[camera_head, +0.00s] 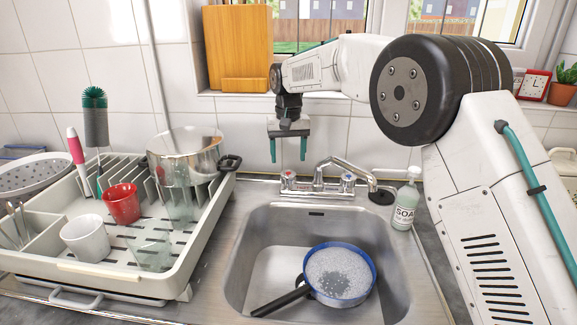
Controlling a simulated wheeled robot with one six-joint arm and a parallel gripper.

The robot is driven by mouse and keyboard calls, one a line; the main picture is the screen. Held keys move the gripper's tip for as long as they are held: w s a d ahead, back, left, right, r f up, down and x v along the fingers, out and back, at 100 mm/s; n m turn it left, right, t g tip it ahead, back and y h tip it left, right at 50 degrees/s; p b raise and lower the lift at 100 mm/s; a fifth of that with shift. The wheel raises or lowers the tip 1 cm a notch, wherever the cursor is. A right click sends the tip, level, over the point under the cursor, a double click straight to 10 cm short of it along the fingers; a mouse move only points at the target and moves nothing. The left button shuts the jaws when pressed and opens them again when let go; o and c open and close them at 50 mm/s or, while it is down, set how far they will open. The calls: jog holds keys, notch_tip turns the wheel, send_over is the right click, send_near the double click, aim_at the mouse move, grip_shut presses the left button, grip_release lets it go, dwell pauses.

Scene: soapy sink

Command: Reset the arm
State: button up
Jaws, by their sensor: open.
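My gripper (288,150) hangs at the end of my arm in front of the tiled wall, behind the sink and above the faucet's left side. Its two teal fingers point down, apart, with nothing between them. The arm reaches in from the right, with its forearm level in front of the window.
The steel sink (240,255) holds a blue-rimmed pan (345,297) of suds. The faucet (335,172) and soap bottle (405,205) stand behind it. The dish rack (90,272) at left holds a red mug (122,206), white mug (85,240) and steel pot (185,150).

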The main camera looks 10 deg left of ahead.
jog(key=shift+r, duration=0.95)
jog(key=shift+s+d+r, duration=0.1)
jog(key=shift+d+r, duration=0.15)
jog(key=shift+d, duration=0.05)
jog(key=s+d+r+m, duration=0.1)
jog(key=s+d+r, duration=0.5)
jog(key=s+d, duration=0.45)
jog(key=s+d+r, duration=0.6)
jog(key=s+d, duration=0.4)
jog(key=d, duration=0.2)
jog(key=s+d+f, duration=0.3)
jog(key=s, duration=0.5)
jog(key=s+d+f+m+t, duration=0.1)
jog(key=s+d+f, duration=0.2)
jog(key=s, duration=0.6)
jog(key=s+d+f, duration=0.3)
jog(key=s+d, duration=0.2)
jog(key=s, duration=0.4)
jog(key=shift+s+f+m, duration=0.2)
jog(key=shift+f+m, duration=0.15)
jog(key=shift+m, duration=0.05)
